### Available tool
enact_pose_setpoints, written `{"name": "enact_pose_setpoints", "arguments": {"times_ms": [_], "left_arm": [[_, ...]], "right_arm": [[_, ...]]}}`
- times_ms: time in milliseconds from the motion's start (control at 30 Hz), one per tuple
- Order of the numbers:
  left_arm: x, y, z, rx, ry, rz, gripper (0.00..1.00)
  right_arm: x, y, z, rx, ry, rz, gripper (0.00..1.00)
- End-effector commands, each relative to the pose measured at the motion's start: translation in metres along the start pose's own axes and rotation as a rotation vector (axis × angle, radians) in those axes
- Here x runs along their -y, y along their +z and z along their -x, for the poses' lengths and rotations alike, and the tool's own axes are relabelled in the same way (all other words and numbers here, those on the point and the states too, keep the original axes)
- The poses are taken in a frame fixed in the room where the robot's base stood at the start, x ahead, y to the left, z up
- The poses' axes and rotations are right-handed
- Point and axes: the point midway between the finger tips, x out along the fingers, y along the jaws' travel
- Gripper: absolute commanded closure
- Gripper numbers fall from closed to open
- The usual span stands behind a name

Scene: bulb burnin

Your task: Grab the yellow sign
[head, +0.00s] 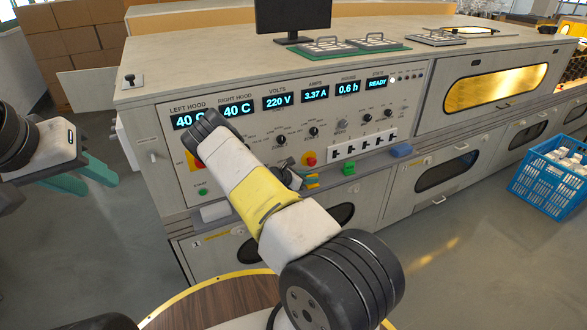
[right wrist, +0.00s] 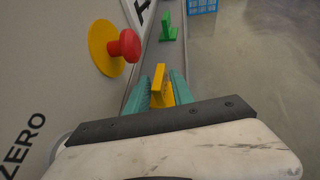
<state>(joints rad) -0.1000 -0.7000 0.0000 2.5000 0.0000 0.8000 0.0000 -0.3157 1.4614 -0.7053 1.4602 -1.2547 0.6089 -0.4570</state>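The yellow sign (right wrist: 158,86) stands on the narrow ledge along the front of the grey console. In the right wrist view it is an upright plate on a small base. The teal fingers of my right gripper (right wrist: 162,92) are on either side of it, with a gap visible beside the plate, so the gripper looks open around it. In the head view the sign (head: 312,181) shows partly, with my right forearm and wrist hiding much of that area. My left gripper (head: 82,177) is open and empty at the left, away from the console.
A red knob on a yellow disc (right wrist: 123,45) sticks out of the panel close to my right gripper. A green sign (head: 348,168) and a blue item (head: 401,151) are farther along the ledge. A blue crate with white bottles (head: 545,188) stands on the floor at right.

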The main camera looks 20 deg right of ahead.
Motion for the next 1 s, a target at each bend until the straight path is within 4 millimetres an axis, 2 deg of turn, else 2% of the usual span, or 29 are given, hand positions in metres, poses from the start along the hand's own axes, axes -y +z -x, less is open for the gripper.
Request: {"name": "enact_pose_setpoints", "arguments": {"times_ms": [33,100,133,533,733,867,1000], "left_arm": [[0.0,0.0,0.0,0.0,0.0,0.0,0.64],[0.0,0.0,0.0,0.0,0.0,0.0,0.64],[0.0,0.0,0.0,0.0,0.0,0.0,0.64],[0.0,0.0,0.0,0.0,0.0,0.0,0.64],[0.0,0.0,0.0,0.0,0.0,0.0,0.64],[0.0,0.0,0.0,0.0,0.0,0.0,0.64],[0.0,0.0,0.0,0.0,0.0,0.0,0.64]], "right_arm": [[0.0,0.0,0.0,0.0,0.0,0.0,0.84],[0.0,0.0,0.0,0.0,0.0,0.0,0.97],[0.0,0.0,0.0,0.0,0.0,0.0,1.0],[0.0,0.001,0.001,0.0,0.0,-0.001,1.0],[-0.001,0.014,0.007,0.0,0.001,-0.002,1.0],[0.018,0.011,0.011,0.001,0.0,0.006,1.0],[0.045,0.009,0.015,0.002,-0.001,0.008,1.0]]}}
